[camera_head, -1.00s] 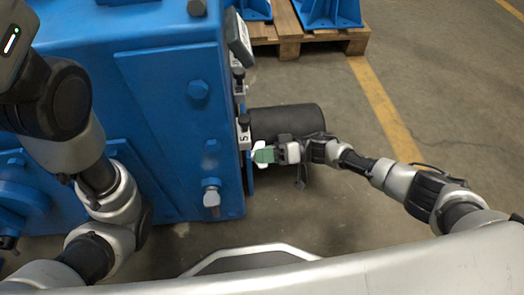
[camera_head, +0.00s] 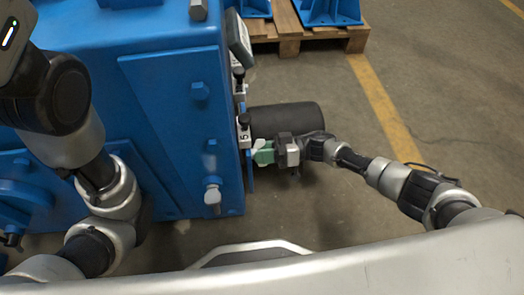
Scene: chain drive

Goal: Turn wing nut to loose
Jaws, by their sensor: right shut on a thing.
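My right gripper (camera_head: 262,154), with green fingers, is at the right side of the blue machine housing (camera_head: 150,100). It is shut on a small pale piece (camera_head: 258,144), which looks like the wing nut. The fingers cover most of it, so its exact angle and how far it is turned cannot be told. My left arm comes in at the left in front of the housing; its gripper fingers are outside the picture.
A dark cylinder (camera_head: 288,119) sticks out of the housing just behind my right gripper. A label plate marked 5 (camera_head: 244,136) is close above the fingers. A wooden pallet (camera_head: 300,40) stands at the back.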

